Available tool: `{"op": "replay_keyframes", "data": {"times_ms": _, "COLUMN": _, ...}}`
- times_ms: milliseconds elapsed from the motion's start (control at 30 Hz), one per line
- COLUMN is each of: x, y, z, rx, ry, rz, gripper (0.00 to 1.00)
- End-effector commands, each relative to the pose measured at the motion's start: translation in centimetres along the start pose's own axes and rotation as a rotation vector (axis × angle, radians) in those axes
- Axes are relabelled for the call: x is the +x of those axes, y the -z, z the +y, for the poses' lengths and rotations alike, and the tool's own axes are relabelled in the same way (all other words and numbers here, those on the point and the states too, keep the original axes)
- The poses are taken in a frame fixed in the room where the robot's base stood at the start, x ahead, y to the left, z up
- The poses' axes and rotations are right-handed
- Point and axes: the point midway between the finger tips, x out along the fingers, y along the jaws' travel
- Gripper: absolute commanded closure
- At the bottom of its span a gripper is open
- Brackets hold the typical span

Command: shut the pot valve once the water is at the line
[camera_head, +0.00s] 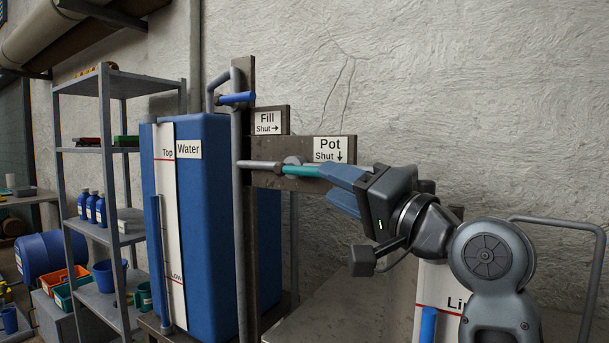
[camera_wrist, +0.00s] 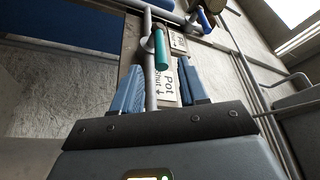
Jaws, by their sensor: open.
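The pot valve's teal handle (camera_head: 302,171) lies level along its pipe, below the sign "Pot Shut ↓" (camera_head: 331,149). My gripper (camera_head: 340,188) is open at the handle's right end. In the wrist view the handle (camera_wrist: 161,48) shows between and just beyond the open fingertips (camera_wrist: 161,66); I cannot tell whether they touch it. At the lower right a white gauge board (camera_head: 429,279) has a red line and a partly covered label starting "Li". A blue column (camera_head: 428,325) in front of it tops out about at the red line. My arm hides part of the board.
The blue water tank (camera_head: 211,230) stands left of the valves, with a gauge marked Top and Low. The fill valve's blue handle (camera_head: 238,98) is above the pot valve. A grey shelf (camera_head: 119,229) with bottles and tubs is at left. A metal rail (camera_head: 560,222) is at right.

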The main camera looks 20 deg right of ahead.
Motion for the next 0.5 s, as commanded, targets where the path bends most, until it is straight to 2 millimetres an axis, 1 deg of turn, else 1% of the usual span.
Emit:
{"op": "replay_keyframes", "data": {"times_ms": 167, "x": 1.9, "y": 0.0, "z": -0.2, "rx": 0.001, "ry": 0.001, "rz": -0.002, "gripper": 0.57}}
{"op": "replay_keyframes", "data": {"times_ms": 400, "x": 5.5, "y": 0.0, "z": -0.2, "rx": 0.002, "ry": 0.001, "rz": -0.001, "gripper": 0.57}}
{"op": "replay_keyframes", "data": {"times_ms": 500, "x": 6.7, "y": 0.1, "z": -0.1, "rx": 0.001, "ry": 0.001, "rz": -0.001, "gripper": 0.57}}
